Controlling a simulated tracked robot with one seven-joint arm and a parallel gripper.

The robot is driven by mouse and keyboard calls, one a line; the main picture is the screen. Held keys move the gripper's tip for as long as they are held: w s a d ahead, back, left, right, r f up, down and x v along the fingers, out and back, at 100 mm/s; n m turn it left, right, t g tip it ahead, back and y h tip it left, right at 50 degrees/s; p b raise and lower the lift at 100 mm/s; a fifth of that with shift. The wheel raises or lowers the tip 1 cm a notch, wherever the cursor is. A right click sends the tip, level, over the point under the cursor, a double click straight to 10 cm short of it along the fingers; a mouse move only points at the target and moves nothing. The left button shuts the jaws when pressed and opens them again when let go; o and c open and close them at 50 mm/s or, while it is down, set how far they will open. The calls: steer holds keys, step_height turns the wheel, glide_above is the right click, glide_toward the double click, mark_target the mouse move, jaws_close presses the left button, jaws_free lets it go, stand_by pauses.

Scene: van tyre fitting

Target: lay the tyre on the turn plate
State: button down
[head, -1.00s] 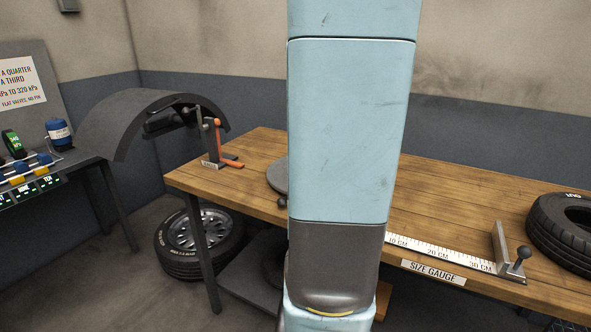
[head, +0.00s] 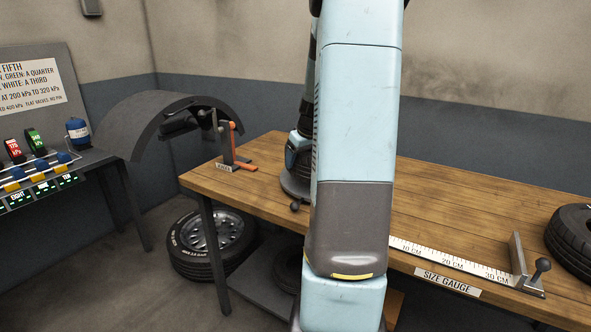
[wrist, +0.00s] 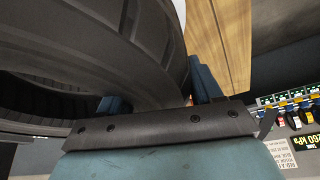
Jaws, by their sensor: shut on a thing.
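In the wrist view a large black tyre (wrist: 130,45) fills the upper left, its tread and rim close to the camera. My gripper (wrist: 160,92) is shut on the tyre's wall, with a blue finger on either side of it. In the head view the held tyre is hidden. The turn plate (head: 293,188), a grey disc with a small dark knob at its front, lies on the wooden bench, partly hidden by my arm. Part of my arm shows just above and behind the plate.
The bench (head: 440,205) carries a size gauge (head: 470,265) and another tyre (head: 574,235) at right. A clamp with an orange handle (head: 236,150) and a curved dark guard (head: 150,115) stand at left. A wheel (head: 212,243) lies beneath the bench. Bare wood lies right of my arm.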

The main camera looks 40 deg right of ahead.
steer(key=shift+w+f, duration=0.35)
steer(key=shift+d+f, duration=0.1)
steer(key=shift+f, duration=1.35)
steer(key=shift+c, duration=0.9)
jaws_free()
steer(key=shift+s+r, duration=0.1)
